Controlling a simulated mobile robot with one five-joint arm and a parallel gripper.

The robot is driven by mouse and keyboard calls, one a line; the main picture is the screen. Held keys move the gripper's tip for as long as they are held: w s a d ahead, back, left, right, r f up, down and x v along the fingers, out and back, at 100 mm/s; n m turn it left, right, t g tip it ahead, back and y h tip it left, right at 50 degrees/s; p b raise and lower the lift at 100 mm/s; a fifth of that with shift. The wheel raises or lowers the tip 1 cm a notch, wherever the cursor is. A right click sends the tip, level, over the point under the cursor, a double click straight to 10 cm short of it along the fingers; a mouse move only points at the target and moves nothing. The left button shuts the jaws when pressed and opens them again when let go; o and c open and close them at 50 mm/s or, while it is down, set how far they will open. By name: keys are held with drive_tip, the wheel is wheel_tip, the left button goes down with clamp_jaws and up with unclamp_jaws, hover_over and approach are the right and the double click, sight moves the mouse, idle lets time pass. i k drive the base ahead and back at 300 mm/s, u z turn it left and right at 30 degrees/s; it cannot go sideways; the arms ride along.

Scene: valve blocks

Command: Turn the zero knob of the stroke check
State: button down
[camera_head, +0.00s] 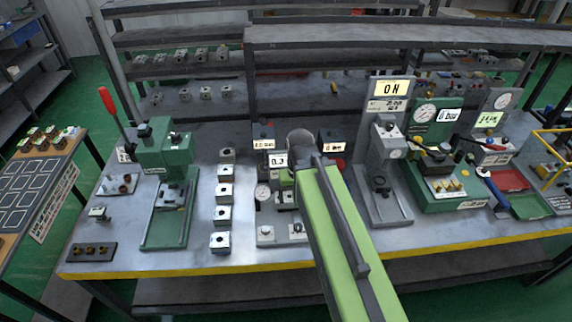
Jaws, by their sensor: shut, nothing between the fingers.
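A small station with a dial gauge (262,192) and a white display (278,161) stands mid-bench, partly behind my arm; it may be the stroke check, but I cannot read its name. The zero knob is too small or hidden to pick out. My green arm reaches from the lower right up to this station, its grey end joint just right of the display. My gripper is hidden behind the arm and cannot be seen.
A green press (166,150) with a red lever (110,102) stands left. Several valve blocks (224,197) form a row left of the gauge. A grey column stand (377,165) and a green test station (437,150) stand right. The yellow front edge (190,271) is clear.

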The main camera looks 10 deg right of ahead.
sight(266, 230)
drive_tip(key=z, duration=0.75)
drive_tip(key=k, duration=1.3)
drive_tip(key=u, duration=0.4)
drive_tip(key=i, duration=1.05)
drive_tip(key=u, duration=0.1)
